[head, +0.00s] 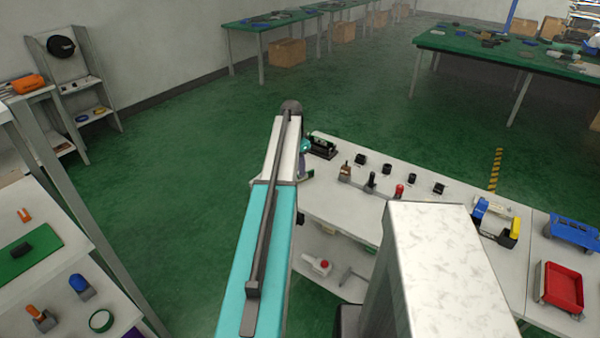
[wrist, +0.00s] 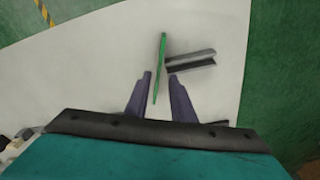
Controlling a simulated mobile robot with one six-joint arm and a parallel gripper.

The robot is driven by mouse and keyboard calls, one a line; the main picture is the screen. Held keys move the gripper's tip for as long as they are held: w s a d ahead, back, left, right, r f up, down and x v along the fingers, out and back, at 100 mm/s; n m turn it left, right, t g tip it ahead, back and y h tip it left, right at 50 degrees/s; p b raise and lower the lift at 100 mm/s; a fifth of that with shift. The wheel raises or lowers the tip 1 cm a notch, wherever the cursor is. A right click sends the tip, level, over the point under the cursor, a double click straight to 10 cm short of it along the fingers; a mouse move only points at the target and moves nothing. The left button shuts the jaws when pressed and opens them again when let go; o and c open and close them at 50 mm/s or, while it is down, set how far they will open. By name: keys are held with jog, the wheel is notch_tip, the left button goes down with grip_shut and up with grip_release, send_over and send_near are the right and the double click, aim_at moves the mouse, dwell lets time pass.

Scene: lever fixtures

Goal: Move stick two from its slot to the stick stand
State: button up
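In the wrist view my gripper (wrist: 160,76) is open, its two purple fingers apart. A thin green stick (wrist: 162,55) shows between and beyond the fingertips, with a visible gap on each side. A dark grey grooved block (wrist: 195,61) lies just right of the stick; I cannot tell whether they touch. In the head view, small upright pieces stand on the white table, one brown-orange (head: 345,172), one black (head: 371,182) and one red (head: 399,191). Which piece is stick two, and which is the stand, I cannot tell. My arm hides most of my gripper in the head view.
A black block (head: 322,146) sits at the table's far left corner, with several small black fixtures (head: 386,168) in a row. A yellow and blue item (head: 496,219), a red tray (head: 562,287) and a blue tray (head: 573,231) are at right. Shelving (head: 40,255) stands at left.

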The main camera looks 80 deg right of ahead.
notch_tip(320, 180, up, 10)
jog(key=b, duration=0.2)
jog(key=shift+w+a, duration=0.4)
jog(key=shift+a, duration=0.05)
jog(key=shift+s, duration=0.1)
dwell(0.6)
